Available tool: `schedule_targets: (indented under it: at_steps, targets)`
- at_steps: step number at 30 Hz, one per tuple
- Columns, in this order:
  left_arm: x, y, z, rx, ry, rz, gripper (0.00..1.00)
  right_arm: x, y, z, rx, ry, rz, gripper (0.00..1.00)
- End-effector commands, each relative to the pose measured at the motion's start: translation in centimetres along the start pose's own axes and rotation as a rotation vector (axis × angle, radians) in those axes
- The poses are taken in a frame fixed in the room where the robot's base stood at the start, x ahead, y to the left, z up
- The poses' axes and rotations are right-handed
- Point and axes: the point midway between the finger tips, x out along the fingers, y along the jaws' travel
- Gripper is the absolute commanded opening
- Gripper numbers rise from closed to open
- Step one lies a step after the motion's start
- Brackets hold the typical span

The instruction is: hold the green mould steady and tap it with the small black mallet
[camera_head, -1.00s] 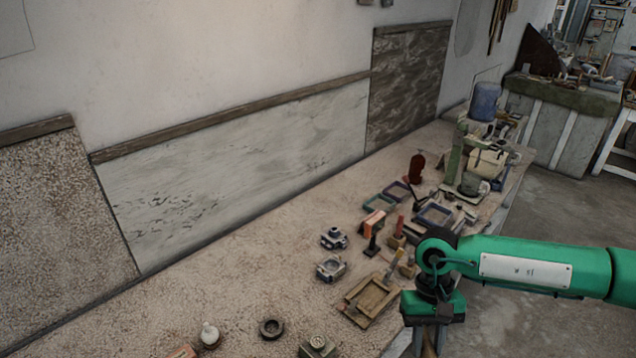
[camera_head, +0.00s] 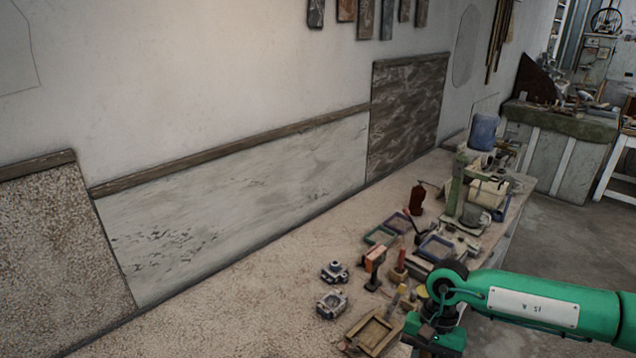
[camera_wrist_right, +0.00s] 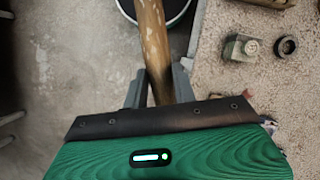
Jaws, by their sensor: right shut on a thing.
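My right gripper (camera_wrist_right: 160,75) is shut on a wooden handle (camera_wrist_right: 155,35) in the right wrist view. The handle runs up past the top edge, so no mallet head shows and I cannot tell if it is the mallet. In the head view my right arm comes in from the right over the bench's front edge, its fingers not clearly seen. I cannot pick out the green mould for sure in either view. My left gripper is not in view.
The bench (camera_head: 235,315) holds grey metal blocks (camera_head: 332,303), a wooden frame (camera_head: 372,334), a green-rimmed tray (camera_head: 380,236) and a dark red bottle (camera_head: 417,198). A dark ring (camera_wrist_right: 285,45) shows in the wrist view. The bench's left part is clear.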

Motion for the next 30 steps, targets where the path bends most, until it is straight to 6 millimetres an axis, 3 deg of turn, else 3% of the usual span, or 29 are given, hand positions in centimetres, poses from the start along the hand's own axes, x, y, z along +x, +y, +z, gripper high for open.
schedule_targets:
  at_steps: [1, 9, 30]
  targets:
    - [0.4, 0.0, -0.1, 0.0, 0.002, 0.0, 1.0, 1.2, -0.2, -0.6, 0.086, -0.005, -0.036, 0.01]
    - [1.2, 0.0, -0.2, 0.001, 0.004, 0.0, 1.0, 4.6, -1.8, -2.9, 0.549, -0.004, -0.23, 0.01]
    - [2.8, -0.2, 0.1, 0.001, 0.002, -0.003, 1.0, 10.7, -4.3, -6.5, 1.481, -0.002, -0.619, 0.01]
